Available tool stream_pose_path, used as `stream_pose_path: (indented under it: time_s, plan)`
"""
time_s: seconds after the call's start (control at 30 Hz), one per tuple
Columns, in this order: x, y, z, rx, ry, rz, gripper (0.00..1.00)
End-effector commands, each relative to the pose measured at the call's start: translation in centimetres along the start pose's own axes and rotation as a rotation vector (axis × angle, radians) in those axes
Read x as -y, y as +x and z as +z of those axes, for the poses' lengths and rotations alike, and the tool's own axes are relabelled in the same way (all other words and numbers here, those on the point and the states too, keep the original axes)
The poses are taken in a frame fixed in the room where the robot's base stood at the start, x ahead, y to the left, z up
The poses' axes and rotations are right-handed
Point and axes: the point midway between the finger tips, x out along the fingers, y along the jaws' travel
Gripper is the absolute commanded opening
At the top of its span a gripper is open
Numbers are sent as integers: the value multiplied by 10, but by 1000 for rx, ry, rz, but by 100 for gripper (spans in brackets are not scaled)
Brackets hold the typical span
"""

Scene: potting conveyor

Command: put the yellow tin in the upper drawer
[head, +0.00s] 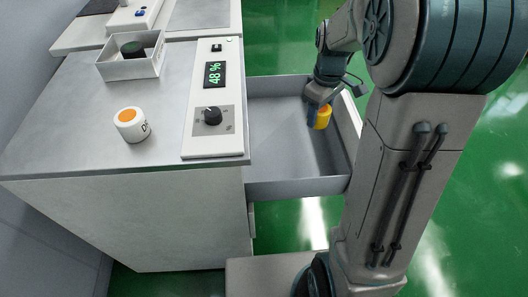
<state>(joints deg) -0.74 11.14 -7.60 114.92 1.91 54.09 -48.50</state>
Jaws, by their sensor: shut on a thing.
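The yellow tin (323,118) is in my gripper (318,110) in the head view. My gripper is shut on it, with the fingers pointing down. The tin shows over the right part of the open upper drawer (296,186), inside the line of its walls. I cannot tell whether the tin touches the drawer floor. The drawer is pulled out to the right of the cabinet, and its visible floor is otherwise bare. My gripper and wrist hide part of the tin and of the drawer's back right area.
On the counter (75,130) stand a white tin with an orange top (130,124), a grey open box (131,70) holding a dark round thing, and a control panel (213,95) with a knob and display reading 48 %. Green floor (285,30) lies beyond the drawer.

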Motion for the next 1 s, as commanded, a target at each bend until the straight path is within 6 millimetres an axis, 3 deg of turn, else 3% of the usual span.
stream_pose_path:
  time_s: [0.03,0.27,0.8,1.0]
  plan:
    - [1,9,3,-1,-21,1,28]
    - [1,13,6,1,-76,0,28]
    - [-27,73,-88,2,-77,0,28]
    - [-31,80,-102,0,-75,0,28]
